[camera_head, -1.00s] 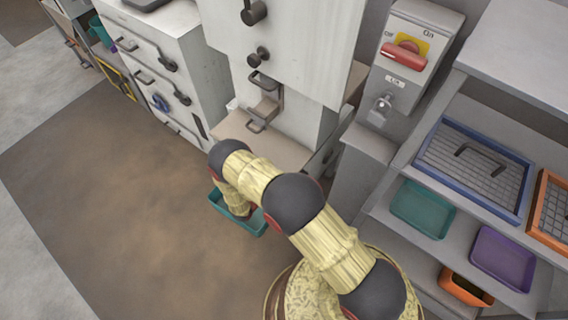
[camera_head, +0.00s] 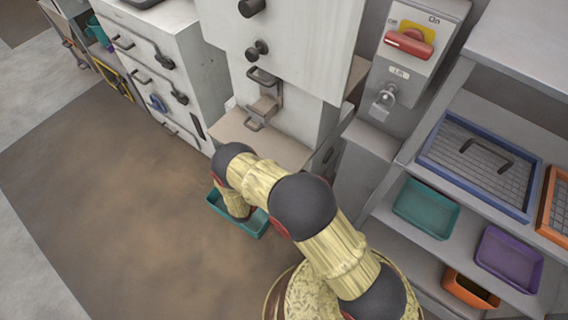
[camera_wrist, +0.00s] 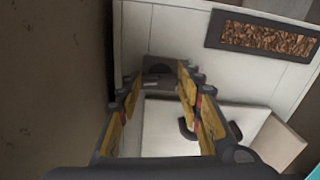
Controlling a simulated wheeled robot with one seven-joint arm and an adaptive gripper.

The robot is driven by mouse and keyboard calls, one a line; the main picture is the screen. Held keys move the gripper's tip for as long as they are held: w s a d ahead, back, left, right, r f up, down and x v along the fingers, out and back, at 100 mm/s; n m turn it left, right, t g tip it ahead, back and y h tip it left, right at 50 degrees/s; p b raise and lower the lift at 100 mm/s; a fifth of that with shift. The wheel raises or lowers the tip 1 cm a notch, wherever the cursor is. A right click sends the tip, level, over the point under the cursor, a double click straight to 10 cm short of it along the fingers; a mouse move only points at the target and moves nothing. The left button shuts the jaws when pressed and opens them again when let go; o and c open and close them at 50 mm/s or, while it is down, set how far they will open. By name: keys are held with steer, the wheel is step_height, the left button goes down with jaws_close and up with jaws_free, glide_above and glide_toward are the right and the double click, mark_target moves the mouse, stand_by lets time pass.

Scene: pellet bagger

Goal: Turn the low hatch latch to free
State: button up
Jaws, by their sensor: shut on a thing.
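In the wrist view my gripper (camera_wrist: 164,86) has its two yellow-and-black fingers on either side of a dark grey piece, the latch (camera_wrist: 158,70), at the white machine's panel. The fingers are shut on it; the contact itself is partly covered by the fingertips. Below it is a pale hatch panel (camera_wrist: 160,128) with a dark handle (camera_wrist: 186,128). In the head view my arm bends down beside the machine (camera_head: 275,50) and hides the gripper and the latch.
A pellet window (camera_wrist: 265,38) is set in the white panel. In the head view a teal tray (camera_head: 243,226) lies low beside my arm. A switch box (camera_head: 418,60) and a shelf with trays (camera_head: 490,170) stand on the right. Open brown floor (camera_head: 110,190) lies to the left.

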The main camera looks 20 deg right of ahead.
steer(key=shift+f+m, duration=0.15)
steer(key=shift+m, duration=0.65)
steer(key=o, duration=1)
steer(key=shift+o, duration=0.8)
steer(key=shift+a, duration=0.1)
steer(key=v, duration=1.2)
